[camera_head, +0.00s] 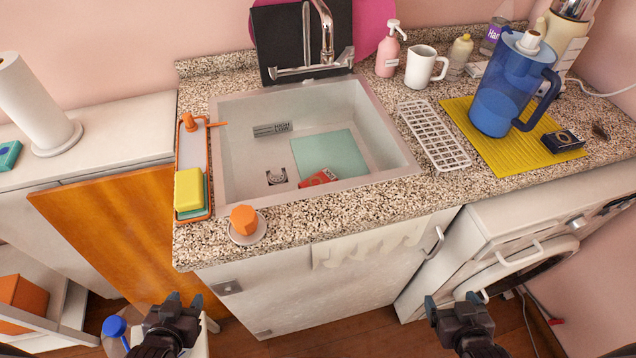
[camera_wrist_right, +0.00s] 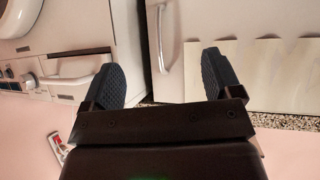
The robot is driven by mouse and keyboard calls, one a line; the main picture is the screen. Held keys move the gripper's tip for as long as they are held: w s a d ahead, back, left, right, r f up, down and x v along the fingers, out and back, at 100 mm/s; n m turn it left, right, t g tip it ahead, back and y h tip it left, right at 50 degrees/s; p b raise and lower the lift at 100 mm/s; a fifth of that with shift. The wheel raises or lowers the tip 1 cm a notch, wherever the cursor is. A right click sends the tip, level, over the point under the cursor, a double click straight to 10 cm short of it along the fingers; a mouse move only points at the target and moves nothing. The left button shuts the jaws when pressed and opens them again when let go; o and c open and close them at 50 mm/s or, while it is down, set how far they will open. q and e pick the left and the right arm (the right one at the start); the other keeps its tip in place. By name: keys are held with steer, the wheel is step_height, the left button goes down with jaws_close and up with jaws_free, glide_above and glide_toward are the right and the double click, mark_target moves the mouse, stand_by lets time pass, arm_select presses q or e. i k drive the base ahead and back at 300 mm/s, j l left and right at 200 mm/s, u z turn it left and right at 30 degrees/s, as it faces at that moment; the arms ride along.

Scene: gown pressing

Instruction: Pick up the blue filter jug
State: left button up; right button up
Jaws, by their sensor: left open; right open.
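The blue filter jug (camera_head: 503,88) stands upright on a yellow mat (camera_head: 509,150) on the counter at the right in the head view. It is translucent blue with a white knob on top, and its dark blue handle faces right. My left gripper (camera_head: 183,301) is open and empty in front of the cabinet, low in the head view. My right gripper (camera_head: 448,301) is open and empty, low in front of the cabinet and washing machine, well below and away from the jug. Its two dark finger pads (camera_wrist_right: 164,78) are spread apart in the right wrist view.
A white ice tray (camera_head: 434,134) lies left of the mat, and a small dark box (camera_head: 563,140) sits on the mat's right part. A white mug (camera_head: 421,68) and pink soap bottle (camera_head: 388,52) stand behind. The sink (camera_head: 230,150) is left; the washing machine (camera_head: 500,240) is below the counter.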

mark_target(511, 78)
steer(key=k+l, duration=0.15)
steer(key=k, duration=0.4)
steer(key=k+l+u, duration=0.2)
steer(key=l, duration=0.25)
steer(key=l+u, duration=0.15)
steer(key=l, duration=0.25)
steer(key=k, duration=0.05)
